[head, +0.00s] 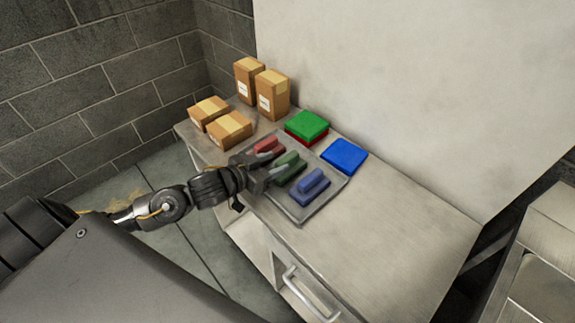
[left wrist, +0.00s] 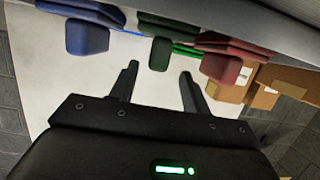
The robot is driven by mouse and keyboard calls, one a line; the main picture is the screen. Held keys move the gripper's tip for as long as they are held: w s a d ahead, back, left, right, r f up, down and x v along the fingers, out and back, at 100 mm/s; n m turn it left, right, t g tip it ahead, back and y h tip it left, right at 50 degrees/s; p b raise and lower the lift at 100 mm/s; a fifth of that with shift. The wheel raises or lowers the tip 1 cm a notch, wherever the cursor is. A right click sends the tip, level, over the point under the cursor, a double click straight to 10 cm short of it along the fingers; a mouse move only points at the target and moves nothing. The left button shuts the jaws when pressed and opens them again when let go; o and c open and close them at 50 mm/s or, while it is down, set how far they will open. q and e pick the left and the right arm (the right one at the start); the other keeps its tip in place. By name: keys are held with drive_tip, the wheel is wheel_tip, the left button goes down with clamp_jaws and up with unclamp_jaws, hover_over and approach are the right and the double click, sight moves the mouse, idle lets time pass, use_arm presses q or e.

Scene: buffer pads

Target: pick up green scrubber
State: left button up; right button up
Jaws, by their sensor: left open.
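The green scrubber (head: 289,166) lies in a shallow grey tray (head: 303,217) on the counter, between a red scrubber (head: 268,146) and a blue scrubber (head: 308,187). My left gripper (head: 262,177) is open at the tray's left edge, close to the green scrubber's near end. In the left wrist view, the green scrubber's handle (left wrist: 160,54) shows just beyond and between the two open fingers (left wrist: 160,88), apart from them. The blue scrubber (left wrist: 87,37) is on the left there and the red one (left wrist: 221,68) on the right. My right gripper is not in view.
A green pad (head: 307,124) lies on a red pad (head: 318,139) behind the tray, with a blue pad (head: 345,156) beside them. Several cardboard boxes (head: 230,129) stand at the counter's far left. The counter's right part (head: 410,225) is clear. A wall rises behind.

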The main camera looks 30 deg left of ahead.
sight(285, 159)
use_arm(q)
drive_tip(key=shift+w+d+r, duration=0.1)
drive_tip(key=shift+w+d, duration=0.05)
drive_tip(key=shift+w, duration=0.05)
drive_tip(key=p+x, duration=0.1)
drive_tip(key=x, duration=0.3)
drive_tip(key=shift+w+d, duration=0.3)
clamp_jaws()
